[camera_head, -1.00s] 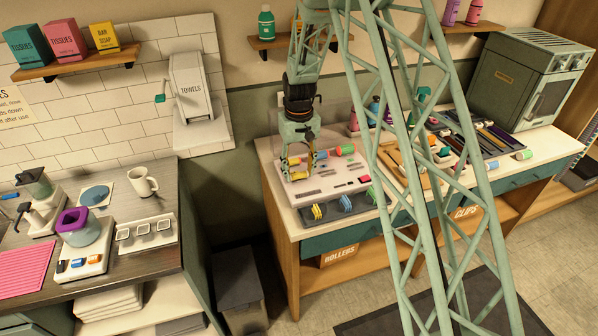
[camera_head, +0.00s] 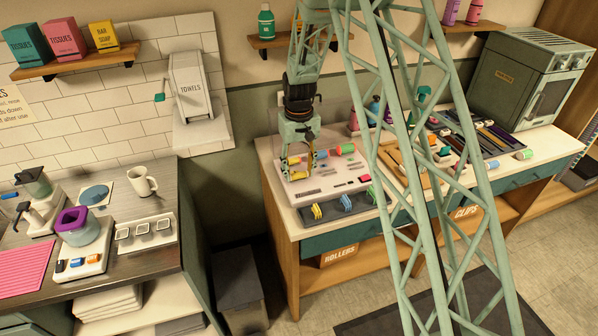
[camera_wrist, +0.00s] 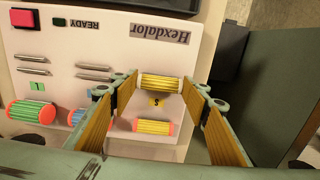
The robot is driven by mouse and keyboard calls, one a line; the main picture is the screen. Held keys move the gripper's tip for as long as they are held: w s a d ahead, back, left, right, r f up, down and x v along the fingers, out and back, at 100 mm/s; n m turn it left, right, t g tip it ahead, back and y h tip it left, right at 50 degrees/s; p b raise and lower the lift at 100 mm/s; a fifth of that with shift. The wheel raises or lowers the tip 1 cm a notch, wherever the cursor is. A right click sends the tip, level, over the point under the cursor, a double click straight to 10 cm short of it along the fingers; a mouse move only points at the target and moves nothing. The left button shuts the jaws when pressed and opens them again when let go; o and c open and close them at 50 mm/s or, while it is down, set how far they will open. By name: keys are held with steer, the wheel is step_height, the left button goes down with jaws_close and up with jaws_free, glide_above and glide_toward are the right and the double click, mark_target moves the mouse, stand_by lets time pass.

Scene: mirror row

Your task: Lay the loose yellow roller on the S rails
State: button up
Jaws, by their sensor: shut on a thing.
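My gripper (camera_wrist: 160,92) is shut on a yellow ribbed roller (camera_wrist: 160,83) with pale ends, one finger at each end. The yellow S mark (camera_wrist: 157,102) on the white machine panel (camera_wrist: 120,50) shows just beside this roller. The S rails are hidden under it, and I cannot tell whether it touches them. A second yellow roller (camera_wrist: 153,127) with orange ends lies on the panel past the S mark. In the head view my gripper (camera_head: 299,174) is low over the left part of the panel (camera_head: 325,190).
A green roller (camera_head: 344,149) and a blue roller (camera_head: 322,154) sit in the same back row. Empty grey rails (camera_wrist: 95,67) lie beside the gripper. A dark tray (camera_head: 320,212) with yellow and blue pieces stands in front of the machine.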

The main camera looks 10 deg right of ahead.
stand_by(0.4)
steer(key=o, duration=0.8)
steer(key=shift+o, duration=0.4)
steer(key=shift+o, duration=1.4)
steer(key=shift+r, duration=0.2)
steer(key=shift+r+p, duration=1.25)
steer(key=shift+r, duration=2.05)
